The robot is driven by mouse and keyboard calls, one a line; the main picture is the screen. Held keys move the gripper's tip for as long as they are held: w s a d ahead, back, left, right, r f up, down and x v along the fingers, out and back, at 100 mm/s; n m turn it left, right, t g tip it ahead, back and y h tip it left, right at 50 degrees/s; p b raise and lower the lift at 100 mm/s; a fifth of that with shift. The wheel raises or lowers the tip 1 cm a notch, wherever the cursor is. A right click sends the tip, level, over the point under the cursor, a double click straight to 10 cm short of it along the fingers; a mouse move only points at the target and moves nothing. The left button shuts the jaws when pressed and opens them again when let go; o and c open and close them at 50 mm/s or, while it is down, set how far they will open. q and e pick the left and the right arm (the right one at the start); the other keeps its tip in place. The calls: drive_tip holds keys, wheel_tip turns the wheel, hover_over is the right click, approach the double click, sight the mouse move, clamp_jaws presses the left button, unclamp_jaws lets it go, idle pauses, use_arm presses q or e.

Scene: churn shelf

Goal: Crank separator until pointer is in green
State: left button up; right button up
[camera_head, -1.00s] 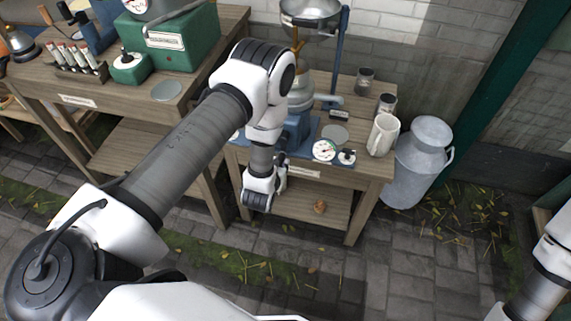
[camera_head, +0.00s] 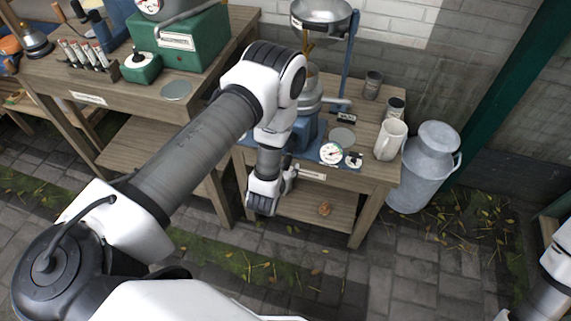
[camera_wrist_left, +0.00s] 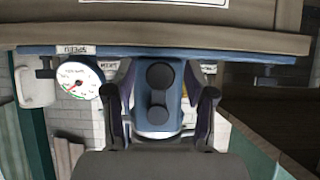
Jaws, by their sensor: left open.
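The separator stands on the small wooden table, with a shiny metal bowl (camera_head: 325,16) on top and a blue base (camera_head: 308,132) partly behind my left arm. Its white round dial (camera_head: 331,152) sits at the table's front edge. I cannot make out the crank, perhaps hidden by my arm. My left gripper (camera_wrist_left: 162,106) is open, its fingers either side of a blue part with two dark discs (camera_wrist_left: 159,96), apparently beyond the fingertips. My right gripper is out of view.
A second bench with a green machine (camera_head: 185,45) is at the left.

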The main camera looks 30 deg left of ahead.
use_arm(q)
drive_tip(key=p+v, duration=0.4)
drive_tip(key=v, duration=0.3)
idle(0.5)
drive_tip(key=s+d+m+g+h, duration=0.2)
drive_tip(key=s+g, duration=0.9)
drive_tip(key=s, duration=1.1)
drive_tip(key=shift+s+d+f+g+h, duration=0.2)
drive_tip(key=shift+s+d+g+h, duration=0.1)
drive_tip(key=shift+d+h, duration=0.15)
idle(0.6)
